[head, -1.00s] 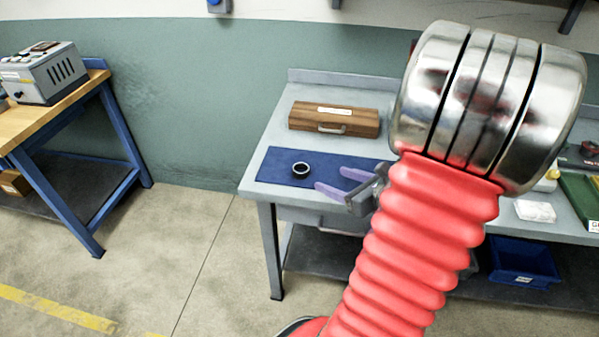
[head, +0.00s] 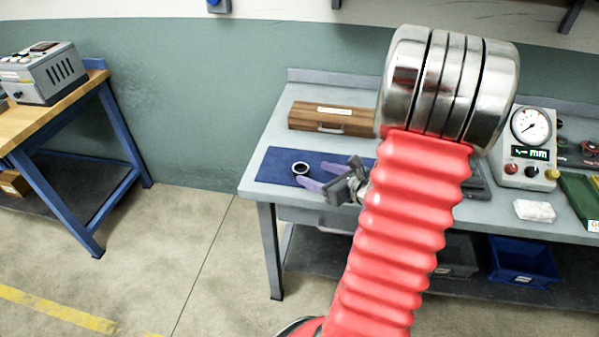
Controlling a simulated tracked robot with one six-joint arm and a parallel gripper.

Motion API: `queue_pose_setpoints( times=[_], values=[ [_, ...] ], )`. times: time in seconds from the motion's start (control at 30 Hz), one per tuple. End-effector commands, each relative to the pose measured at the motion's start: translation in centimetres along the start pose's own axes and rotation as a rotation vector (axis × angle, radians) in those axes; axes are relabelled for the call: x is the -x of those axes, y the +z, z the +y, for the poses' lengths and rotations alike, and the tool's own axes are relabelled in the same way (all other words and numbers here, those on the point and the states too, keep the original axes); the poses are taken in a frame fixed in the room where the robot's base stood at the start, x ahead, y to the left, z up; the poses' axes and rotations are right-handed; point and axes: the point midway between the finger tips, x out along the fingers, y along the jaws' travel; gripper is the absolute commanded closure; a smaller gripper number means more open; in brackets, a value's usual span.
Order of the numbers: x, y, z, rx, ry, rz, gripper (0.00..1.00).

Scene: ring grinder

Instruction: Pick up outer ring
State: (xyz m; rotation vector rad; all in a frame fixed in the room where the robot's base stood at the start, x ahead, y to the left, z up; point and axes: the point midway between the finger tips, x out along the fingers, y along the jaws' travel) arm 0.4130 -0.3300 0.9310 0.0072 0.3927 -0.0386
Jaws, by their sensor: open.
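The outer ring (head: 300,169), a small dark and silver ring, lies flat on the blue mat (head: 275,165) on the grey workbench. My gripper (head: 316,179) is open, with two purple fingers pointing left toward the ring. In the picture the nearer fingertip is just below and right of the ring, and the farther one lies to its right. I cannot tell the gripper's height above the mat or whether a finger touches the ring. My red and silver arm hides the right part of the mat and the middle of the bench.
A wooden case (head: 334,118) stands behind the mat. To the right are a gauge box (head: 527,148) with a dial, a white block (head: 535,211) and a green case (head: 581,200). A blue bin (head: 522,262) sits on the lower shelf.

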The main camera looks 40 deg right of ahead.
Motion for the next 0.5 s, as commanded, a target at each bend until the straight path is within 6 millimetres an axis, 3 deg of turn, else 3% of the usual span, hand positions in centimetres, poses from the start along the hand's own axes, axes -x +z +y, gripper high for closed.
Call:
queue_pose_setpoints(
  times=[0.17,0.5],
  values=[
    [-0.5,0.0,0.1,0.000,0.001,0.000,0.38],
    [-4.3,0.1,0.6,0.000,0.003,0.001,0.38]
  ],
)
